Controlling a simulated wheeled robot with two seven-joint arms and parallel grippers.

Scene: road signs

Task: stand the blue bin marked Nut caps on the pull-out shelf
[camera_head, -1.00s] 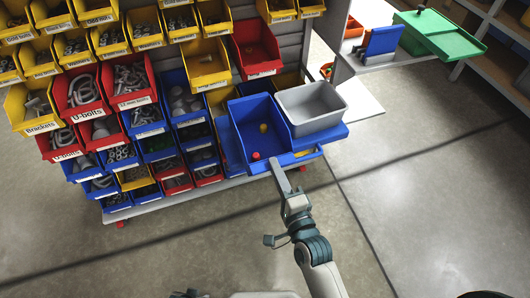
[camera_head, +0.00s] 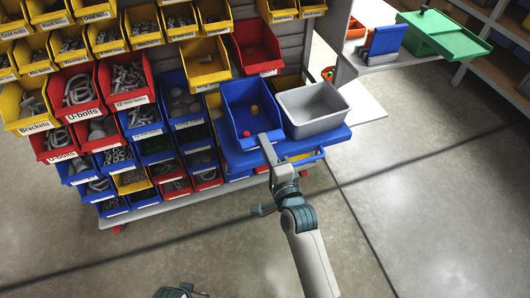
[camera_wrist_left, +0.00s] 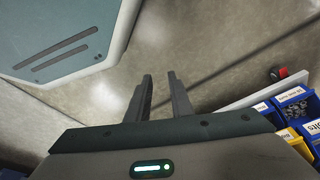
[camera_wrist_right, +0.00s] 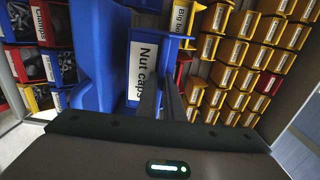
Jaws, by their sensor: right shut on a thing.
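The blue bin marked Nut caps (camera_head: 236,109) is at the left part of the blue pull-out shelf (camera_head: 318,143), beside a grey bin. It looks upright and holds a yellow and a red ball. I cannot tell whether its base touches the shelf. My right gripper (camera_head: 267,142) is shut on the bin's front edge. In the right wrist view, the fingers (camera_wrist_right: 160,90) are at the bin's white Nut caps label (camera_wrist_right: 143,68). My left gripper (camera_wrist_left: 160,78) is empty over the floor, its fingers a little apart.
The grey bin (camera_head: 312,107) stands close to the right of the blue bin. A rack of labelled yellow, red and blue bins rises behind and left, with a red bin (camera_head: 257,50) just above. A green tray (camera_head: 440,38) is at the far right. The floor in front is clear.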

